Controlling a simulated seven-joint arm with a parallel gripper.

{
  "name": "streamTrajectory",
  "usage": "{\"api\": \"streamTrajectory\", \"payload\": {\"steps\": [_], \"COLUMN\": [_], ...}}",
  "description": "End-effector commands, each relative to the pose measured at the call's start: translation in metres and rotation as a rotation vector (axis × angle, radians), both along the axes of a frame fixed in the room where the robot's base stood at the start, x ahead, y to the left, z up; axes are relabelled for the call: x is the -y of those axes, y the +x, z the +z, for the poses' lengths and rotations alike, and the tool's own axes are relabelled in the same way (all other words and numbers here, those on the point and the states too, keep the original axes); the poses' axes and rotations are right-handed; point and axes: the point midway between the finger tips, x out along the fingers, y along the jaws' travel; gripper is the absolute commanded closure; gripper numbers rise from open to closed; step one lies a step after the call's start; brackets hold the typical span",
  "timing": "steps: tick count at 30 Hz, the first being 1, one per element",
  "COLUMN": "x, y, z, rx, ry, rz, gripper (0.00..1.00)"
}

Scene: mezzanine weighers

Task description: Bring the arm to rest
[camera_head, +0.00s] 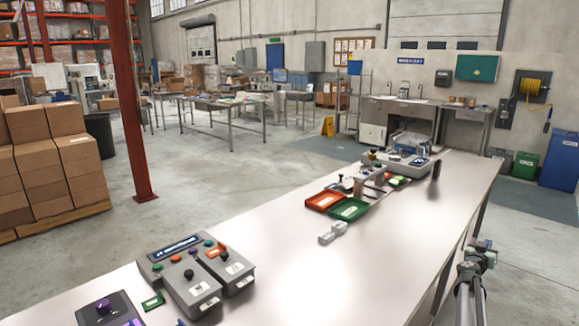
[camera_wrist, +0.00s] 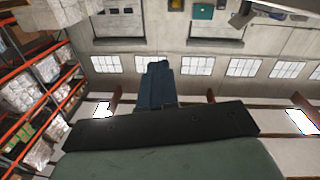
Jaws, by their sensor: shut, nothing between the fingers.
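My gripper (camera_wrist: 157,68) shows in the wrist view, its two blue-grey fingers together and shut with nothing between them. Its dark crossbar and grey-green body fill the lower part of that view. The fingers are clear of any object, with the far wall and its windows behind them. In the head view, a part of my arm stands at the lower right, beside the long table's right edge; I cannot make out the fingers there.
The long white table (camera_head: 290,262) carries a grey device with buttons (camera_head: 190,270), a purple-knobbed unit (camera_head: 108,310), an orange tray (camera_head: 323,200), a green tray (camera_head: 349,209) and a small white block (camera_head: 333,232). A red post (camera_head: 131,110) and stacked cartons (camera_head: 45,160) stand left.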

Motion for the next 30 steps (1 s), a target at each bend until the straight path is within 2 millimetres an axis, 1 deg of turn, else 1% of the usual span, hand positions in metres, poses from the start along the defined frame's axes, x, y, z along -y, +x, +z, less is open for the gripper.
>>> {"api": "streamTrajectory", "payload": {"steps": [1, 5, 6, 8, 9, 11, 12, 14, 15, 17, 18, 20, 21, 23, 24, 26, 27, 29, 30], "x": [-0.006, -0.025, -0.034, -0.048, -0.059, -0.077, -0.089, -0.110, -0.126, -0.151, -0.169, -0.196, -0.215, -0.244, -0.262, -0.291, -0.309, -0.335, -0.353], "y": [-0.004, -0.005, -0.005, -0.005, -0.005, -0.007, -0.009, -0.013, -0.016, -0.021, -0.024, -0.031, -0.035, -0.045, -0.052, -0.064, -0.074, -0.090, -0.103], "z": [-0.017, -0.057, -0.072, -0.094, -0.110, -0.137, -0.155, -0.183, -0.202, -0.228, -0.246, -0.269, -0.284, -0.306, -0.320, -0.341, -0.354, -0.374, -0.387], "rx": [-0.024, -0.086, -0.108, -0.144, -0.171, -0.215, -0.245, -0.292, -0.321, -0.365, -0.390, -0.429, -0.453, -0.492, -0.519, -0.564, -0.596, -0.646, -0.682], "ry": [0.003, 0.003, 0.005, 0.007, 0.008, 0.014, 0.018, 0.028, 0.038, 0.063, 0.084, 0.123, 0.152, 0.202, 0.236, 0.290, 0.327, 0.382, 0.421], "rz": [0.011, 0.058, 0.080, 0.113, 0.138, 0.179, 0.208, 0.255, 0.290, 0.347, 0.384, 0.441, 0.479, 0.533, 0.568, 0.616, 0.646, 0.686, 0.709], "gripper": [1.00, 1.00, 1.00, 1.00, 1.00, 1.00, 1.00, 1.00, 1.00, 1.00, 1.00, 1.00, 1.00, 1.00, 1.00, 1.00, 1.00, 1.00, 1.00]}}
